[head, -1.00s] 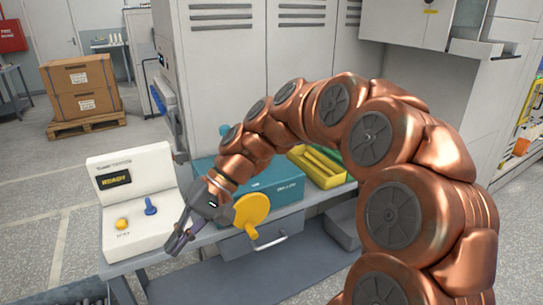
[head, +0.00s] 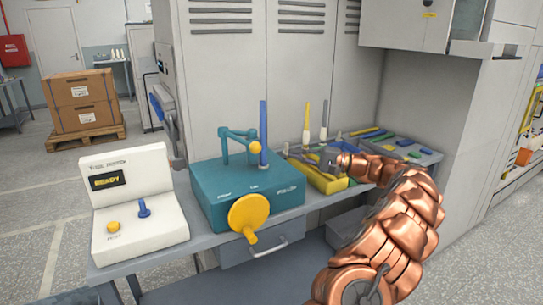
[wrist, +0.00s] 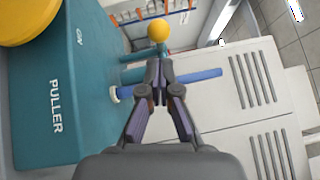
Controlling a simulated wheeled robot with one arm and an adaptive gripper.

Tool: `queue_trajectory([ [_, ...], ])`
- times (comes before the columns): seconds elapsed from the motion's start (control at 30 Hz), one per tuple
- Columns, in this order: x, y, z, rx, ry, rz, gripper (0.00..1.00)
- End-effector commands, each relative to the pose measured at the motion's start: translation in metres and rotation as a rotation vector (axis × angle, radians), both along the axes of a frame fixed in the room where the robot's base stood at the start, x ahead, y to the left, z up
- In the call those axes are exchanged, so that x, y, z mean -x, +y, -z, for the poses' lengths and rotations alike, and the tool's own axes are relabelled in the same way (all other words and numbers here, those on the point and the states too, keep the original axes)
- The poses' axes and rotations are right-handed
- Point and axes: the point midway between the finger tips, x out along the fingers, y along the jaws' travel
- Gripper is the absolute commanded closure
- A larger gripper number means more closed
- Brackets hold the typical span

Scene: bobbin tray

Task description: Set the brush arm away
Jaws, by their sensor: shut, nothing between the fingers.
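A teal puller box (head: 225,200) stands on the bench, with a yellow handwheel (head: 249,214) on its front. On its top is a teal jointed arm (head: 238,133) with a yellow ball knob (head: 255,148), apparently the brush arm. A blue rod (head: 263,122) stands upright beside the knob. My gripper (head: 288,153) is shut and empty, just right of the rod and knob. In the wrist view its fingertips (wrist: 160,64) point toward the knob (wrist: 158,32), and the blue rod (wrist: 205,76) passes behind the fingers. I cannot tell whether they touch anything.
A white console (head: 135,215) with a READY display stands at the left. A yellow bin (head: 325,183) with brushes lies under my gripper, and a grey tray (head: 420,157) with several coloured pieces is to its right. Grey lockers (head: 310,75) close off the back.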

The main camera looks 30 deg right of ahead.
Motion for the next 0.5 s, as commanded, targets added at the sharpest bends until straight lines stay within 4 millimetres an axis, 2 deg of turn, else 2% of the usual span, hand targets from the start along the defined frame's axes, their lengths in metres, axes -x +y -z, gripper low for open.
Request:
queue_trajectory([
  [0.03,0.004,-0.018,0.01,-0.006,-0.007,0.033,1.0],
  [0.1,0.009,-0.035,0.016,-0.011,-0.018,0.065,1.0],
  [0.2,0.015,-0.05,0.018,-0.013,-0.03,0.093,1.0],
  [0.5,0.016,-0.055,0.019,-0.013,-0.034,0.102,1.0],
])
